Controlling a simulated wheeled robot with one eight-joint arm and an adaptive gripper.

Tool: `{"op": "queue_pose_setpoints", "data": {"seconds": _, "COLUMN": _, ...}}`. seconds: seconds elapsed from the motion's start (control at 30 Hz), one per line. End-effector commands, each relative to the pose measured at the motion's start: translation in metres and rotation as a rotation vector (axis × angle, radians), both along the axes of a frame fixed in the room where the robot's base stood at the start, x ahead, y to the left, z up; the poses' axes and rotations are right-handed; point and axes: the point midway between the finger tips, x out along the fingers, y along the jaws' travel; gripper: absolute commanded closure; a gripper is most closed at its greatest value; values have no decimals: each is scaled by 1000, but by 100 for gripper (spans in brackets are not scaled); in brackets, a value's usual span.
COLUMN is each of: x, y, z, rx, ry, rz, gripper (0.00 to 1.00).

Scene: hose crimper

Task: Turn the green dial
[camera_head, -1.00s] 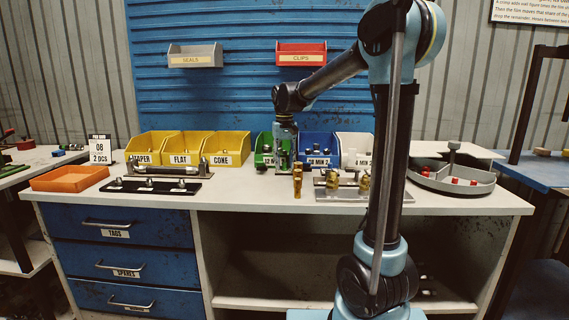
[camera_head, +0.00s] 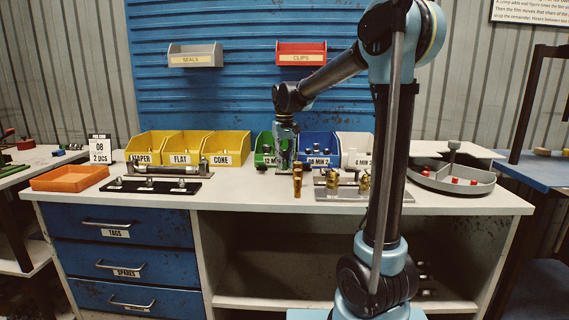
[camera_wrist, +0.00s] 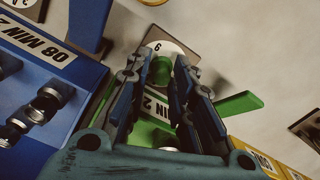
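The green dial (camera_wrist: 162,70) is a small green knob on a pale round scale plate (camera_wrist: 172,47) marked with a 6, at the top middle of the wrist view. My gripper (camera_wrist: 161,62) points down at it, with one fingertip on each side of the knob. The fingers are apart; contact with the knob cannot be made out. In the head view my gripper (camera_head: 283,165) hangs in front of the green bin (camera_head: 264,149), and the dial cannot be made out there.
The blue bin (camera_head: 318,146) stands close beside my gripper, with metal fittings (camera_wrist: 45,105) in it. Yellow bins (camera_head: 228,146) stand to the left. A crimping fixture with brass parts (camera_head: 363,183) stands to the right.

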Motion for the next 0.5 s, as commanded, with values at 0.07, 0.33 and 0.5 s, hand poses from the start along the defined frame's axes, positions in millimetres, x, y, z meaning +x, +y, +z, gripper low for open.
{"op": "queue_pose_setpoints", "data": {"seconds": 0.07, "x": 0, "y": 0, "z": 0, "rx": 0, "ry": 0, "rz": 0, "gripper": 64}}
{"op": "queue_pose_setpoints", "data": {"seconds": 0.33, "x": -1, "y": 0, "z": 0, "rx": 1, "ry": 1, "rz": 0, "gripper": 64}}
{"op": "queue_pose_setpoints", "data": {"seconds": 0.5, "x": -1, "y": 0, "z": 10, "rx": 1, "ry": 1, "rz": 0, "gripper": 64}}
